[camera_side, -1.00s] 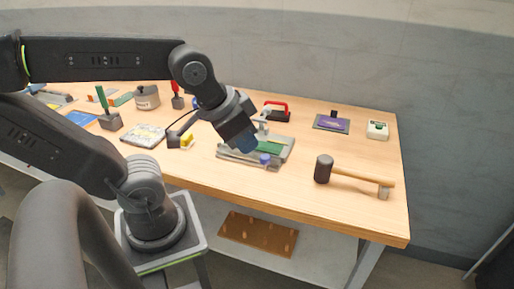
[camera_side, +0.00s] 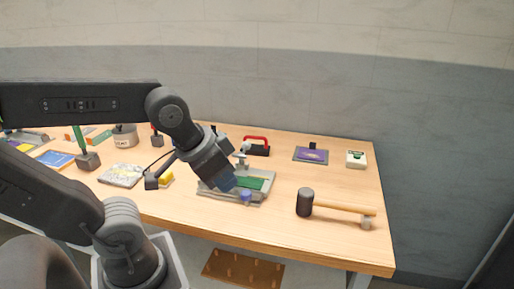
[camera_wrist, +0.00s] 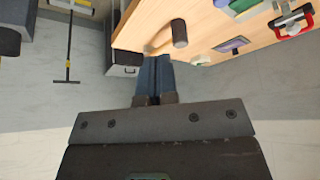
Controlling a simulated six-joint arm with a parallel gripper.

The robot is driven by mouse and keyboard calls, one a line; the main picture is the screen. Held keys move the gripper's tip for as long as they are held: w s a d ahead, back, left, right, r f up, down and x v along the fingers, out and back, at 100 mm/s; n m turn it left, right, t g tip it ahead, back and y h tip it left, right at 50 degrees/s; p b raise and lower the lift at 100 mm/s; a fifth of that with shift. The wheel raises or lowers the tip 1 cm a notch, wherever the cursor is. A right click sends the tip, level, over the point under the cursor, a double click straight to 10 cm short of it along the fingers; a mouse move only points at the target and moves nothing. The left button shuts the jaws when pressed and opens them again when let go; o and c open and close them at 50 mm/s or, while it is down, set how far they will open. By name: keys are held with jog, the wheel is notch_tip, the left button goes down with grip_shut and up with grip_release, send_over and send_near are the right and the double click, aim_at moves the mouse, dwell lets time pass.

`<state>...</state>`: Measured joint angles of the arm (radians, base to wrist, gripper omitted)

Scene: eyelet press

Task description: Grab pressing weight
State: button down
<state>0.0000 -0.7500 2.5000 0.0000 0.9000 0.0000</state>
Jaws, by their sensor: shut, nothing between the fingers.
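No part is clearly marked as the pressing weight. Candidates are a dark block with a red handle (camera_side: 257,146) at the back of the bench, and a grey block with an upright green handle (camera_side: 87,160) at the left. My gripper (camera_side: 226,188) points down over the front left of a grey press fixture with a green plate (camera_side: 252,183), near its blue knob (camera_side: 246,196). In the wrist view my gripper (camera_wrist: 155,60) has its blue fingers together with nothing between them. The red handle also shows in the wrist view (camera_wrist: 292,22), away at the upper right.
A mallet (camera_side: 305,202) lies right of the fixture on the wooden bench (camera_side: 340,240). A purple pad (camera_side: 311,155) and a white box (camera_side: 356,159) sit at the back right.

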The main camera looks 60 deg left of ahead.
jog(key=c, duration=1.1)
grip_release()
jog(key=shift+o, duration=0.2)
jog(key=m+g+y, duration=0.1)
jog(key=m+y, duration=0.4)
jog(key=m, duration=0.3)
send_over(255, 137)
jog(key=s+d, duration=0.5)
jog(key=d, duration=0.2)
notch_tip(255, 137, down, 4)
jog(key=x, duration=0.8)
jog(key=shift+w+a+f, duration=0.1)
jog(key=shift+a, duration=0.35)
jog(key=shift+a+x, duration=0.15)
jog(key=shift+x, duration=1.45)
jog(key=shift+a+x, duration=0.1)
jog(key=shift+x, duration=1.55)
